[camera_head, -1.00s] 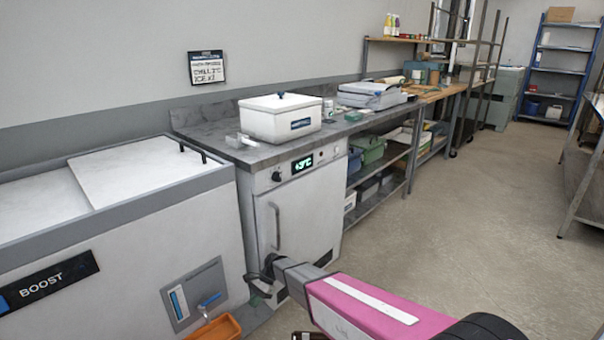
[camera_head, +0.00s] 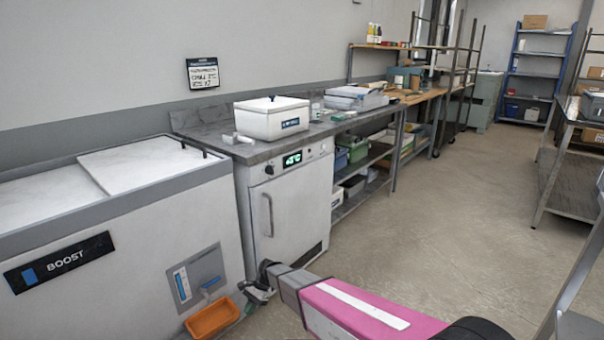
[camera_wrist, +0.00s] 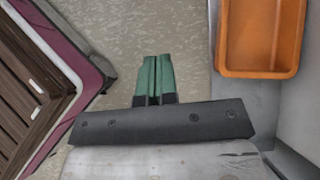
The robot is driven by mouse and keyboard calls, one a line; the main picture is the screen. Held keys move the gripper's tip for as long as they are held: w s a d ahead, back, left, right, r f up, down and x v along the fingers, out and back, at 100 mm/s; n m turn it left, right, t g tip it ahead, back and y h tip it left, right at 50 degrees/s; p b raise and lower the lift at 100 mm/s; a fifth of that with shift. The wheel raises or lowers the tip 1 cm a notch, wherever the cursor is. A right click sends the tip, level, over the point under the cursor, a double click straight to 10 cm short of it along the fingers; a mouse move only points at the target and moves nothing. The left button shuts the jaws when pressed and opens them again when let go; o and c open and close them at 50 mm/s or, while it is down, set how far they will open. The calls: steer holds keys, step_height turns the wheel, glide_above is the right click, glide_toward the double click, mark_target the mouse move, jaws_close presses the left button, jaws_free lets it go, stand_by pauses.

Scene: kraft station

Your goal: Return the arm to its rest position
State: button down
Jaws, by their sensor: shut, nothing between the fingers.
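My gripper (camera_wrist: 155,78) shows in the wrist view with its two green fingertips together, empty, over the bare floor. In the head view my gripper (camera_head: 258,294) is low, in front of the white cabinet's lower left corner and right of the orange tray. My pink arm reaches to it from the lower right. The fingertips are small and partly unclear in the head view.
An orange tray (camera_head: 212,318) sits below the BOOST chest (camera_head: 130,245); it also shows in the wrist view (camera_wrist: 262,70). The white cabinet (camera_head: 300,205) stands under the counter (camera_head: 200,125), which bears a white lidded box (camera_head: 270,122). Open floor (camera_head: 440,230) lies to the right.

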steer(key=s+d+r+n+t+h, duration=0.1)
steer(key=d+r+n+t, duration=0.1)
steer(key=d+r, duration=0.5)
steer(key=s+d+r+n+t+h, duration=0.2)
steer(key=d+r, duration=0.5)
steer(key=d, duration=1.2)
steer(key=s+d+r+n+t+h, duration=0.1)
steer(key=d+r+n+t+h, duration=0.1)
steer(key=d+r, duration=0.5)
steer(key=d+n, duration=0.1)
steer(key=d, duration=0.5)
steer(key=shift+s+d+r+t, duration=0.2)
steer(key=shift+s+d+t, duration=0.1)
steer(key=shift+d+t, duration=0.1)
